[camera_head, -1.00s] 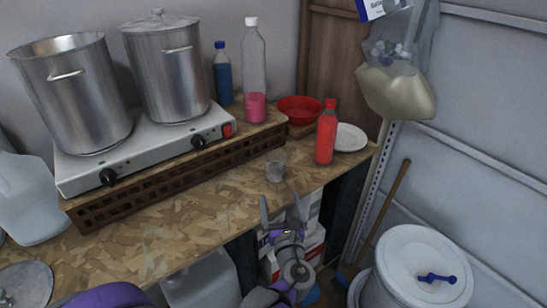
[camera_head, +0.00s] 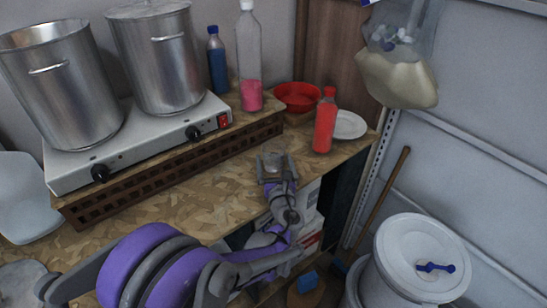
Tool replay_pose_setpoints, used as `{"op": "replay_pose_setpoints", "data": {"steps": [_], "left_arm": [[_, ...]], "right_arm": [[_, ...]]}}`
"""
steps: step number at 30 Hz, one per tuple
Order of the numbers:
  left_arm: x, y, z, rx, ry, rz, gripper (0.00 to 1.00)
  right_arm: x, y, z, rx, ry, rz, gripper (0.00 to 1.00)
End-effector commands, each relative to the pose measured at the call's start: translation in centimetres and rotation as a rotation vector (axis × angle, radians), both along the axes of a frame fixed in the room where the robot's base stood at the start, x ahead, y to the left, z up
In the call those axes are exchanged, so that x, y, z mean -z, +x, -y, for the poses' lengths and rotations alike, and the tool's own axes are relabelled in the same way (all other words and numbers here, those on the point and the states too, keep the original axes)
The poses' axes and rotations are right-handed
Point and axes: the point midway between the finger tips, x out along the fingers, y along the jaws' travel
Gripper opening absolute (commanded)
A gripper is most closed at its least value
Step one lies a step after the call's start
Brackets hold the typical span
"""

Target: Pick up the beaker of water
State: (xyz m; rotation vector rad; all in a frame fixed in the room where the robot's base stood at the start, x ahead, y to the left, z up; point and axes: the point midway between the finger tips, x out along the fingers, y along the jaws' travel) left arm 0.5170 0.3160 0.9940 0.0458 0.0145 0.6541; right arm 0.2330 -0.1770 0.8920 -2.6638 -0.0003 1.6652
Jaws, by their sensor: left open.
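The small clear beaker (camera_head: 273,161) stands on the chipboard worktop (camera_head: 190,206), near its front edge. My left gripper (camera_head: 275,168) reaches in from the front with its fingers open, one on each side of the beaker. The fingers and gripper body hide part of the beaker. I cannot tell whether the fingers touch it, and its water level is too small to make out. My right gripper is not in view.
A red bottle (camera_head: 325,125), a red bowl (camera_head: 297,96) and a white plate (camera_head: 349,125) stand behind and right of the beaker. Two steel pots on a hot plate (camera_head: 150,139) stand at left. A lidded white bucket (camera_head: 420,250) is at lower right.

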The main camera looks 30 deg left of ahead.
Motion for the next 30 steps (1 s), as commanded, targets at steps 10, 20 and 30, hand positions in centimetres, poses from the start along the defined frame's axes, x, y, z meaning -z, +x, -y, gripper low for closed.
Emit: {"op": "replay_pose_setpoints", "data": {"steps": [10,20,30], "left_arm": [[0.0,1.9,-1.4,0.000,0.000,0.000,1.00],[0.0,1.9,-1.4,0.000,0.000,0.000,0.59],[0.0,1.9,-1.4,0.000,0.000,0.000,0.19]], "right_arm": [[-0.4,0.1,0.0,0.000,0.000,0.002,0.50],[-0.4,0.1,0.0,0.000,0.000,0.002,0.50],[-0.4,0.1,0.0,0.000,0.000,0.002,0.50]]}}
